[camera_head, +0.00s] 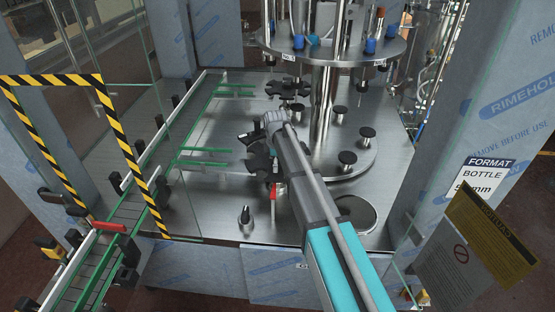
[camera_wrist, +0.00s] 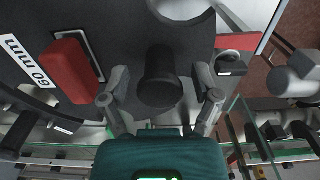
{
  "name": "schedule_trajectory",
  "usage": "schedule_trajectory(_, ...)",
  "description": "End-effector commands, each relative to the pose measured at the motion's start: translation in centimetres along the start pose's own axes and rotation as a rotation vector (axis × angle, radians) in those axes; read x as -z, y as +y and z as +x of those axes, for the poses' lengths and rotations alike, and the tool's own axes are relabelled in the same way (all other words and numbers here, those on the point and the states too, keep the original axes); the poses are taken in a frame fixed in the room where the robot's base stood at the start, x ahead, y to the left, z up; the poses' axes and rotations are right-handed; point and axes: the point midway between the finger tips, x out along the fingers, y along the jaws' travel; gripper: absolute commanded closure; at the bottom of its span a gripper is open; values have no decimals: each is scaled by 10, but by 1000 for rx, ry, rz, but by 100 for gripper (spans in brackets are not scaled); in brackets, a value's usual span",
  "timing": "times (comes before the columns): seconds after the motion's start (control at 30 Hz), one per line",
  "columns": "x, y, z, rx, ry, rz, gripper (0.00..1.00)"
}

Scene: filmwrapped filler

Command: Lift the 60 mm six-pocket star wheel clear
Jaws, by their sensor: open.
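The star wheel, a dark grey disc with pocketed edges, shows in the head view (camera_head: 260,163), partly hidden by my arm. In the wrist view a dark grey plate (camera_wrist: 105,25) fills much of the picture and bears a white "60 mm" label (camera_wrist: 25,75). A black round knob (camera_wrist: 158,75) rises from it. My gripper (camera_wrist: 160,88) is open, with one finger on each side of the knob. I see a gap on both sides; whether the fingertips reach down to the knob's level, I cannot tell.
Red blocks (camera_wrist: 72,70) (camera_wrist: 236,41) flank the fingers in the wrist view. In the head view a green-railed conveyor (camera_head: 180,130) runs at left, and a second dark star wheel (camera_head: 288,88) lies farther back. A steel column (camera_head: 323,105) and round table with black pads stand at right.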

Motion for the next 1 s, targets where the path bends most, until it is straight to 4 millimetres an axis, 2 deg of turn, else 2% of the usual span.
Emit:
schedule_trajectory(0.27,0,0,0,0,0,0,20)
schedule_trajectory(0.7,0,0,0,0,0,0,100)
schedule_trajectory(1.0,0,0,0,-1,0,0,100)
